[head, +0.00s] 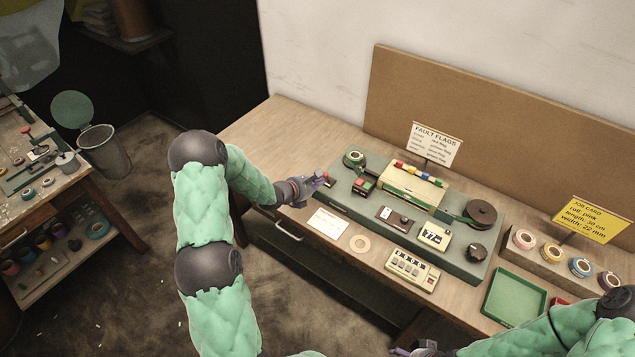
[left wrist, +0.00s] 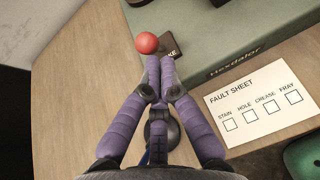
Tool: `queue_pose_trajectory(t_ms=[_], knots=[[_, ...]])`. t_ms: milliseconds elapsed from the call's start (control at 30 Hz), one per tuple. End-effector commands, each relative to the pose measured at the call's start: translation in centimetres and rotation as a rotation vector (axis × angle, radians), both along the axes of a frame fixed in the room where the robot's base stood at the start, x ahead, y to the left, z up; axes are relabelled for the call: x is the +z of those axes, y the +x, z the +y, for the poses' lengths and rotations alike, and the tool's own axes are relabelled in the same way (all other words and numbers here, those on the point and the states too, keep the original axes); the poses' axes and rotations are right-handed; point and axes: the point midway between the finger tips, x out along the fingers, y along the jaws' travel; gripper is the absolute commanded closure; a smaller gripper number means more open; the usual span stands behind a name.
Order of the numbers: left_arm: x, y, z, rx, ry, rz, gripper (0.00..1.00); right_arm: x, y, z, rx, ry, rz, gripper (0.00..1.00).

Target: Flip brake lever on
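The brake lever's red ball knob (left wrist: 146,43) shows in the left wrist view, beside a dark plate (left wrist: 171,46) whose label is partly covered, with "KE" readable. In the head view the knob (head: 326,174) is a small red spot at the left end of the green machine base (head: 350,204). My left gripper (head: 319,180) is at that end; in the left wrist view its purple fingers (left wrist: 160,62) are together, empty, with their tips just short of the knob. The lever's shaft is hidden. My right gripper (head: 418,351) is at the bottom edge, mostly cut off.
The base carries tape reels (head: 481,212), a cream box (head: 412,185) and a counter (head: 434,236). A green tray (head: 491,310) and several rolls are at right.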

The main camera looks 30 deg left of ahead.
Motion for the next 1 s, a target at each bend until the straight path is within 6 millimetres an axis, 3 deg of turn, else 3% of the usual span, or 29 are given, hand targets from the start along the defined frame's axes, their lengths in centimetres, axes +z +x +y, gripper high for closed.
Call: queue_pose_trajectory(t_ms=[633, 1000], knots=[[0.8, 0.5, 0.0, -0.001, 0.007, 0.086, 1.0, 2.2, 0.0, 0.0, 0.0, 0.0, 0.0, 0.2], [1.9, 1.3, -0.1, -0.001, 0.018, 0.213, 1.0, 5.9, 0.0, 0.0, 0.0, 0.0, 0.0, 0.2]])
